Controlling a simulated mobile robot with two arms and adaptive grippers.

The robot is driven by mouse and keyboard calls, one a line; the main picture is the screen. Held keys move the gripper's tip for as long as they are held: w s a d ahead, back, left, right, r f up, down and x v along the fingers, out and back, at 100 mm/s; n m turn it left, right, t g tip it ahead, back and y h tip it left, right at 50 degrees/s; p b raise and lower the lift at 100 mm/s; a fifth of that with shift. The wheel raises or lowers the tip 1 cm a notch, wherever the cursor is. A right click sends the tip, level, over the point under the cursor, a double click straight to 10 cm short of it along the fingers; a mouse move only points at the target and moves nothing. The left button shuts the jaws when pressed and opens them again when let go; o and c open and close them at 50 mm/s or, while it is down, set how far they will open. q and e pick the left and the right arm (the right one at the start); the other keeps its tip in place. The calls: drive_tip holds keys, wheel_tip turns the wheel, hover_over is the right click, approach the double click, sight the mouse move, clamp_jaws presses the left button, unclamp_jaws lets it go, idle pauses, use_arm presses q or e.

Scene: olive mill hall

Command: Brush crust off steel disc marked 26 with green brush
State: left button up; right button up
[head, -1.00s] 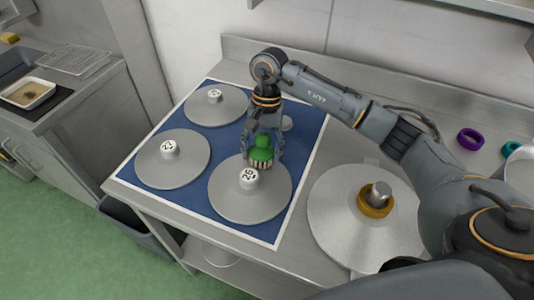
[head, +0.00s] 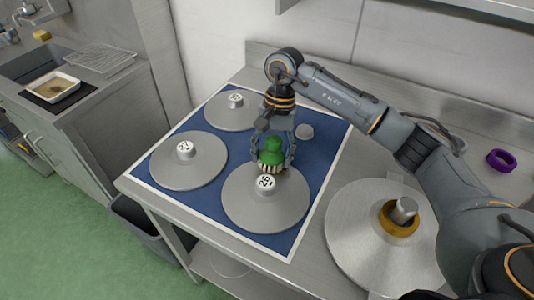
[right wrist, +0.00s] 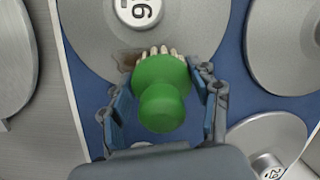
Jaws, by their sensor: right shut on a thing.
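The steel disc marked 26 (head: 262,212) lies flat on the blue mat near its front edge, its white-topped knob upright. It also fills the top of the right wrist view (right wrist: 90,30). A brown crust patch (right wrist: 126,60) shows there on the disc, beside the brush bristles. My right gripper (head: 273,158) is shut on the green brush (head: 271,150), bristles down, just behind the knob. In the right wrist view the round green brush (right wrist: 162,95) sits between the fingers, pale bristles at the disc; whether they touch is unclear. My left gripper is not in view.
Two other knobbed discs lie on the blue mat (head: 325,150), one at left (head: 190,168) and one behind (head: 225,112). A large steel disc with a brass collar (head: 350,240) lies right. A purple ring (head: 501,160) is farther right. A sink counter (head: 95,88) stands left.

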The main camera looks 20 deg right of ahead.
sight(293, 177)
drive_tip(key=shift+s+d+f+b, duration=0.2)
drive_tip(key=shift+s+d+b, duration=0.3)
drive_tip(key=shift+s+d, duration=0.95)
drive_tip(key=shift+s+d+r+b, duration=0.1)
drive_tip(key=shift+s+d+b, duration=0.2)
drive_tip(key=shift+s+d, duration=0.5)
drive_tip(key=shift+s+a, duration=0.1)
drive_tip(key=shift+r, duration=0.15)
drive_tip(key=p+v, duration=0.2)
drive_tip(key=v, duration=0.4)
drive_tip(key=shift+p, duration=0.3)
drive_tip(key=shift+p+v, duration=0.7)
drive_tip(key=shift+v, duration=0.85)
drive_tip(key=shift+a, duration=0.1)
